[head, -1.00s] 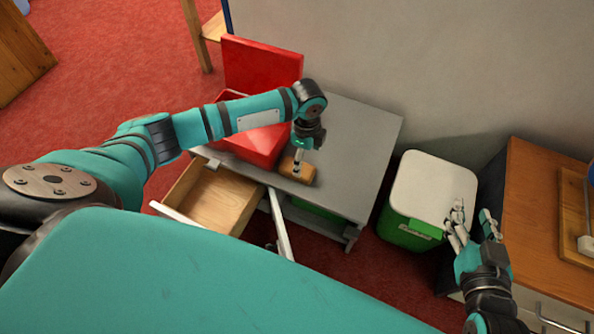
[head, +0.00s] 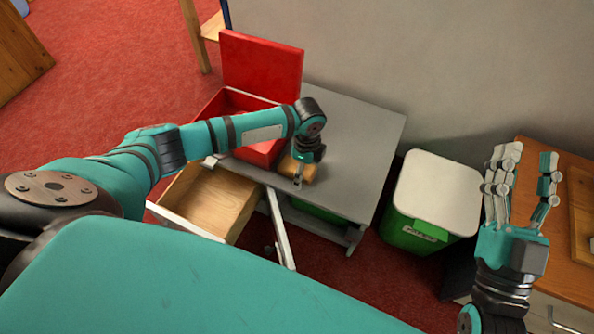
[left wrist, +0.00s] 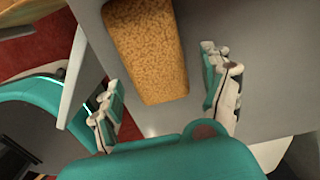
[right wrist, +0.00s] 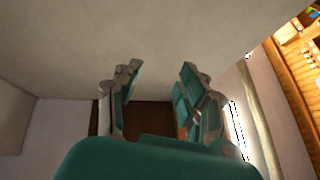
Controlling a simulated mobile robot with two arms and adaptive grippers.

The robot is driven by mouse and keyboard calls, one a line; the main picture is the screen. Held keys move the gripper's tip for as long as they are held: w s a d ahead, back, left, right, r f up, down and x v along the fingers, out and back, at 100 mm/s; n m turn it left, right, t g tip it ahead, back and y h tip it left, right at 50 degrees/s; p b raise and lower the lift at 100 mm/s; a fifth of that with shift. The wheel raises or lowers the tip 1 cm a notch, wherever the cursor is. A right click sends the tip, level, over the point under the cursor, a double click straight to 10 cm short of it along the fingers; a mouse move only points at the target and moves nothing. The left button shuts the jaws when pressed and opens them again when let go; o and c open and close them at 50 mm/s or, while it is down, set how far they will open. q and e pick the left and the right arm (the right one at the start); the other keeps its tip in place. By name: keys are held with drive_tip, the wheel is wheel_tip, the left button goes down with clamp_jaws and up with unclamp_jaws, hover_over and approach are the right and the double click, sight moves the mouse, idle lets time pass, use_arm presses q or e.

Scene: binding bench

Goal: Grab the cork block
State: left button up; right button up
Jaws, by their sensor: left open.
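The cork block (head: 310,172) is a tan speckled block lying on the grey table near its front edge, partly hidden by my left gripper in the head view. My left gripper (head: 299,180) is over the table at the block's near side. In the left wrist view the cork block (left wrist: 148,50) reaches down between the two spread fingers, its end just ahead of the palm. The left gripper (left wrist: 165,98) is open, with a gap visible on either side of the block. My right gripper (head: 527,165) is open and empty, raised at the right.
An open red box (head: 262,62) stands at the table's back left, behind my left arm. An open wooden drawer (head: 212,200) juts out at the table's front left. A green bin with white lid (head: 438,190) stands right of the grey table (head: 368,130). A wooden cabinet stands further right.

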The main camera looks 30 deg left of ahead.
use_arm(q)
drive_tip(key=shift+f, duration=0.3)
drive_tip(key=c, duration=1.2)
drive_tip(key=shift+c, duration=0.3)
drive_tip(key=shift+r, duration=0.15)
